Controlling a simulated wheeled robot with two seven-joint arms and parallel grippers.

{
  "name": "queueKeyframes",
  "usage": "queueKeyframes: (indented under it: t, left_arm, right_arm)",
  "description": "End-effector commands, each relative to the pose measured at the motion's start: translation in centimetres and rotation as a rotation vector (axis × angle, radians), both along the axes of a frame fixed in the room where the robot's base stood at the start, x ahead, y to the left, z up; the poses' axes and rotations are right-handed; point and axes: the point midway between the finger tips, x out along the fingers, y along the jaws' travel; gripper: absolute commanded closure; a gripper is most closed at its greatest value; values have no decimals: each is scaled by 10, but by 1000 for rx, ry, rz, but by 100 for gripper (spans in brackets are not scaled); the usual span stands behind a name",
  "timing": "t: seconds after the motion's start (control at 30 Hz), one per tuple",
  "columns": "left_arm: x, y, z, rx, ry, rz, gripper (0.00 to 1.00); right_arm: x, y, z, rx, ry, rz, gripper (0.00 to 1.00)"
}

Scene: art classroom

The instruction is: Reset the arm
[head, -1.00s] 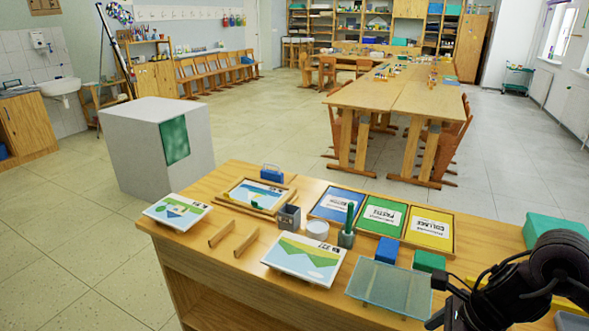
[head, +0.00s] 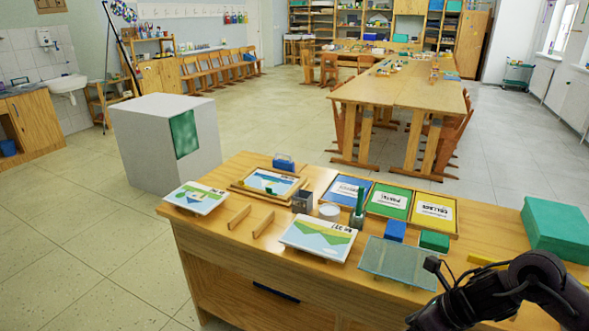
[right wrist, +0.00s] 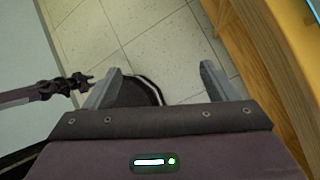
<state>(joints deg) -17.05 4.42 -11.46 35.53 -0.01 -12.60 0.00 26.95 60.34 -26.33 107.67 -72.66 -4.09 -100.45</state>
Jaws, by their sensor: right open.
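My right arm (head: 510,290) comes into the head view at the lower right, in front of the wooden desk (head: 235,275). Its gripper is below the edge of that view. In the right wrist view my right gripper (right wrist: 160,80) is open, with two grey fingers wide apart and nothing between them. It points down toward the tiled floor (right wrist: 165,35), beside the wooden desk side (right wrist: 262,60) at the right. My left gripper is not in the head view.
The desk holds picture boards (head: 318,236), a glass plate (head: 400,262), blue, green and yellow labelled trays (head: 436,212), small blocks (head: 434,241) and a green box (head: 556,230). A grey cube (head: 135,150) stands behind left. Floor on the left is clear.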

Motion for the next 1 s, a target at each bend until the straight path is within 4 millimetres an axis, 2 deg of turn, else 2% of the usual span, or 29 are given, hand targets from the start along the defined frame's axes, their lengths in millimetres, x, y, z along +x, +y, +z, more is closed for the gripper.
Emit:
queueKeyframes:
  t: [0.17,0.27,0.37,0.47,0.5,0.57,0.6,0.67,0.7,0.77,0.8,0.87,0.9,0.97,1.0]
  left_arm:
    - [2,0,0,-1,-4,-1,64]
    - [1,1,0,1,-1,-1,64]
    - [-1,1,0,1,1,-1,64]
    - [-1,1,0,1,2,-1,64]
    - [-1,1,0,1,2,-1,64]
    - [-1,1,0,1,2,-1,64]
    - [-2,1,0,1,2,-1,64]
    - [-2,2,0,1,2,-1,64]
    - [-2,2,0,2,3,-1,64]
    - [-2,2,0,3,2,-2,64]
    - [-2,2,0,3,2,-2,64]
    - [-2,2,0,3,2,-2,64]
    - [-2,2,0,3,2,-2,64]
    - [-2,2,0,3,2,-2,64]
    - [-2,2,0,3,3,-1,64]
  right_arm:
    - [33,11,-42,214,143,-339,21]
    - [51,11,-79,352,260,-592,21]
    - [61,7,-133,506,415,-908,21]
    - [53,-4,-204,648,590,-1270,21]
    - [44,-9,-234,696,656,-1414,21]
    - [26,-15,-275,753,742,-1615,21]
    - [11,-19,-302,784,791,-1742,21]
    - [-16,-24,-339,820,856,-1923,21]
    - [-36,-26,-362,839,891,-2041,21]
    - [-69,-28,-394,860,937,-2210,21]
    - [-93,-29,-414,869,961,-2320,21]
    - [-130,-29,-441,876,985,-2481,21]
    - [-157,-28,-457,876,996,-2587,21]
    - [-197,-25,-478,871,1001,-2737,21]
    - [-223,-23,-489,866,997,-2832,21]
